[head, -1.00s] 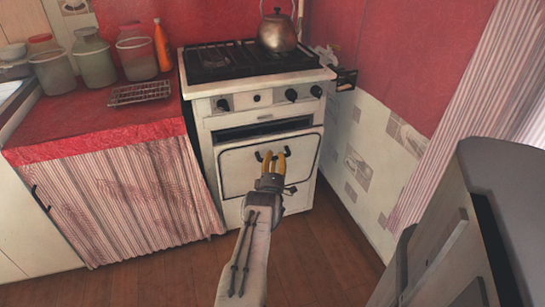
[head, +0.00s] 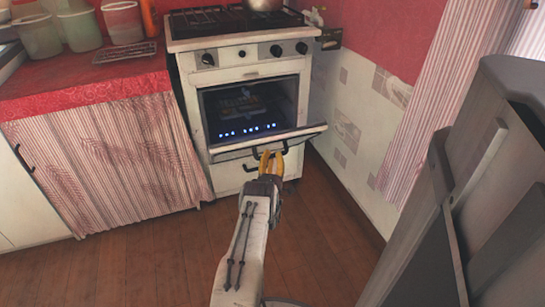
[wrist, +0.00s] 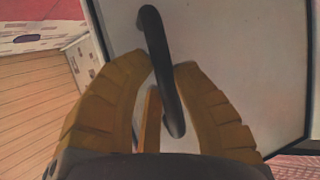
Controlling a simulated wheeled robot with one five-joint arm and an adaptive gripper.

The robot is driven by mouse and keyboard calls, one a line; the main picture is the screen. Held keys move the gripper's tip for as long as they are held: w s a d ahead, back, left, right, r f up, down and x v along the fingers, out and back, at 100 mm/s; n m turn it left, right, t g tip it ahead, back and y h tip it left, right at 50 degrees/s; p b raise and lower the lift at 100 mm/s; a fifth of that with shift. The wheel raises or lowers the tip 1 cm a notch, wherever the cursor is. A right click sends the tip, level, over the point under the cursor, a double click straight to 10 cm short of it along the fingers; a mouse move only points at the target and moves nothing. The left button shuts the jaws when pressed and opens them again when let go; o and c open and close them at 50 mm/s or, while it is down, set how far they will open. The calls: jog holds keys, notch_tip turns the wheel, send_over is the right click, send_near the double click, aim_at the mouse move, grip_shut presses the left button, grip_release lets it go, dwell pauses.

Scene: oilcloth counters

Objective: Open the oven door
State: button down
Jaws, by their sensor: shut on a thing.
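The white oven door (head: 312,131) is partly open, hinged at its bottom and tilted out toward me. Its dark handle (head: 285,148) lies along the door's upper front. My gripper (head: 271,155) has yellow fingers shut on the handle from the front. In the wrist view the handle (wrist: 154,35) runs between the two fingers, against the pale door front (wrist: 235,65). The oven cavity (head: 245,112) shows dark inside, with a row of small blue lights. The door's lower part is partly hidden by my gripper.
The stove top (head: 235,22) carries a kettle (head: 262,4). A curtained counter (head: 105,160) stands left, with jars (head: 78,27) and a wire rack (head: 125,52). A tiled wall (head: 350,140) is close on the right. Wooden floor (head: 150,265) is clear in front.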

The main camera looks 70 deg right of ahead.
jog(key=shift+w+a+f, duration=0.1)
jog(key=shift+a+f, duration=0.1)
jog(key=shift+f, duration=0.25)
